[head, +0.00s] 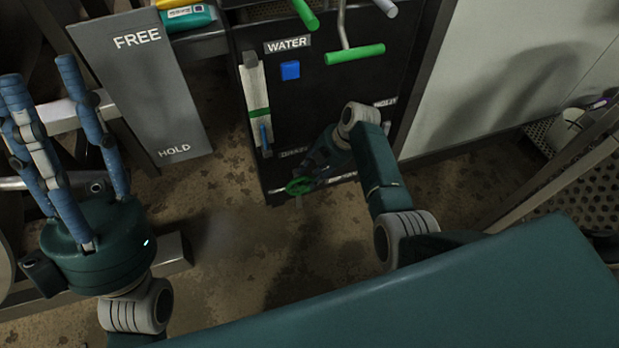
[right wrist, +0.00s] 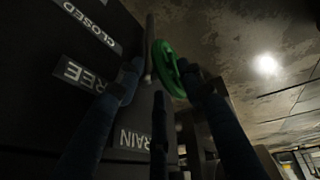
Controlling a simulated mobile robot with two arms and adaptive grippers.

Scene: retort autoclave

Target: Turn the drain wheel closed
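The green drain wheel (head: 299,186) sits low on the front of the dark panel. It also shows in the right wrist view (right wrist: 168,68), seen nearly edge-on. My right gripper (head: 318,165) is beside it, reaching down along the panel. In the right wrist view its blue fingers are spread (right wrist: 160,85) with the wheel between their tips. The right-hand finger overlaps the wheel's edge; I cannot tell whether it touches. My left gripper (head: 42,80) is at the far left, fingers up, spread and empty.
The dark panel (head: 330,95) carries a WATER label (head: 287,45), a blue button (head: 290,70), a gauge (head: 257,105) and a green-handled lever (head: 355,54). A grey FREE/HOLD board (head: 140,85) stands left. In the right wrist view, a CLOSED label (right wrist: 90,22) is beside the wheel.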

